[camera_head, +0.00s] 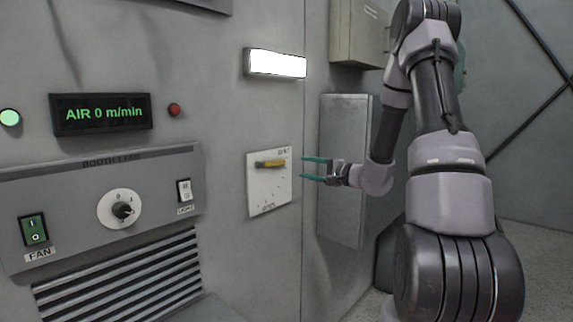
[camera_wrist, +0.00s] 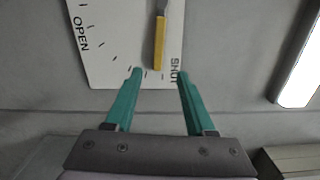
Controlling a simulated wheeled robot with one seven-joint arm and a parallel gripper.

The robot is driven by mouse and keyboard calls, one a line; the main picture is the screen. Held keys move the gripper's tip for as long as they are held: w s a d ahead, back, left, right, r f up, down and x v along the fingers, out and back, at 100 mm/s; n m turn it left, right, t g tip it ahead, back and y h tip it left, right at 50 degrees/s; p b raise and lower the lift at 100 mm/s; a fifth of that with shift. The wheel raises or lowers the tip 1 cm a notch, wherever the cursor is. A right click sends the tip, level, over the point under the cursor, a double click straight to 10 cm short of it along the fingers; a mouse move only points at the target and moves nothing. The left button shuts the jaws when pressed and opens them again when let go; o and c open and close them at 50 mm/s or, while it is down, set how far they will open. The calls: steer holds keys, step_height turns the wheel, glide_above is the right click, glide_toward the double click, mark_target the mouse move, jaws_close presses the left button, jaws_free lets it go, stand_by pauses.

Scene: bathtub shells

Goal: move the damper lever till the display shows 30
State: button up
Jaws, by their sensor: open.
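The damper lever (camera_head: 270,164) has a yellow handle and sits on a white plate (camera_head: 282,190) on the grey wall. It lies roughly level at the plate's upper part, by the SHUT label. In the wrist view the lever (camera_wrist: 159,42) points at the tick marks near SHUT, with OPEN at the plate's other side. The display (camera_head: 102,114) reads "AIR 0 m/min" in green. My gripper (camera_head: 303,168) is open and empty, just right of the plate. In the wrist view its teal fingers (camera_wrist: 158,75) are spread, with the handle's end ahead between them, apart from both.
Left of the plate is a panel with a FAN switch (camera_head: 33,230), a round knob (camera_head: 121,210) and a LIGHT switch (camera_head: 184,190). A lit lamp (camera_head: 276,64) is above the plate. A grey wall box (camera_head: 342,150) stands behind my gripper. The wall around the plate is clear.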

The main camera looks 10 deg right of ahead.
mark_target(281, 163)
steer(key=shift+t, duration=0.3)
steer(key=x, duration=0.7)
steer(key=w+d+f+x, duration=0.1)
steer(key=x, duration=0.2)
steer(key=shift+w+a+r, duration=0.1)
steer(key=shift+w+a, duration=0.05)
steer(key=shift+w, duration=0.15)
jaws_close()
steer(key=shift+m, duration=0.3)
stand_by(0.5)
